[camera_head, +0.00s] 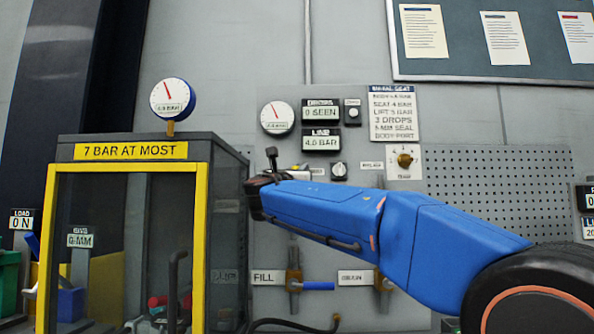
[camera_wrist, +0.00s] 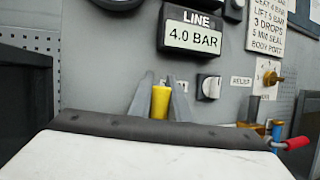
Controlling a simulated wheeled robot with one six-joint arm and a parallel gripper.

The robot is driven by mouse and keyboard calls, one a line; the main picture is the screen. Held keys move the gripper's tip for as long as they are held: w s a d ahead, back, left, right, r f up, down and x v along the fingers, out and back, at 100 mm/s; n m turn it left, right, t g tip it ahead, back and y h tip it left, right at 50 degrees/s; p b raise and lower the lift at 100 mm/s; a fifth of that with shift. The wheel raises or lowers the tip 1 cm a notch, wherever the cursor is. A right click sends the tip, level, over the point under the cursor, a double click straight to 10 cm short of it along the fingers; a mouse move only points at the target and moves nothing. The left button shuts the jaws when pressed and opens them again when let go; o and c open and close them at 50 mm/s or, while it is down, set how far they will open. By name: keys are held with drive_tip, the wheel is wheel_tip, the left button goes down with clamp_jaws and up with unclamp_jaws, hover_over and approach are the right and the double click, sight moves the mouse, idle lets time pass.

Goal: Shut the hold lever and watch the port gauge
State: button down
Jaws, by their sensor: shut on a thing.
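My gripper (camera_wrist: 161,98) is shut on a short upright yellow handle (camera_wrist: 160,103), seen between its two grey fingers in the wrist view. It is likely the hold lever; I see no label on it, and its lower end is hidden. In the head view my gripper (camera_head: 271,168) is at the wall panel, right of the yellow-framed cabinet, and hides the handle. A round white gauge (camera_head: 173,98) with a red needle stands on the cabinet, and another (camera_head: 277,117) is on the wall. Both needles point up and left. I cannot tell which is the port gauge.
The line display (camera_head: 321,140) reads 4.0 BAR; another (camera_head: 321,112) reads 0 SEEN. The cabinet (camera_head: 130,152) is marked 7 BAR AT MOST. A blue fill handle (camera_head: 318,286) is below my arm. A relief knob (camera_head: 404,160) and red handle (camera_wrist: 295,143) are to the right.

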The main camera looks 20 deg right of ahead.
drive_tip(key=d+f+m+g, duration=0.1)
drive_tip(key=d+m, duration=0.1)
drive_tip(key=m, duration=0.1)
drive_tip(key=s+d+f+m+g, duration=0.1)
drive_tip(key=d+m, duration=0.1)
drive_tip(key=m, duration=0.1)
drive_tip(key=s+d+f+m+g, duration=0.1)
drive_tip(key=d+m+g, duration=0.1)
drive_tip(key=m, duration=0.1)
drive_tip(key=shift+d+f+h, duration=0.15)
drive_tip(key=shift+f+h, duration=0.1)
drive_tip(key=shift+h, duration=0.05)
wheel_tip(320, 180, down, 9)
drive_tip(key=s+d+m+g+y, duration=0.1)
drive_tip(key=d+m+g+y, duration=0.1)
drive_tip(key=m, duration=0.6)
drive_tip(key=shift+d+g+y, duration=0.4)
drive_tip(key=shift+y, duration=0.3)
drive_tip(key=c, duration=1.7)
unclamp_jaws()
drive_tip(key=shift+o, duration=0.2)
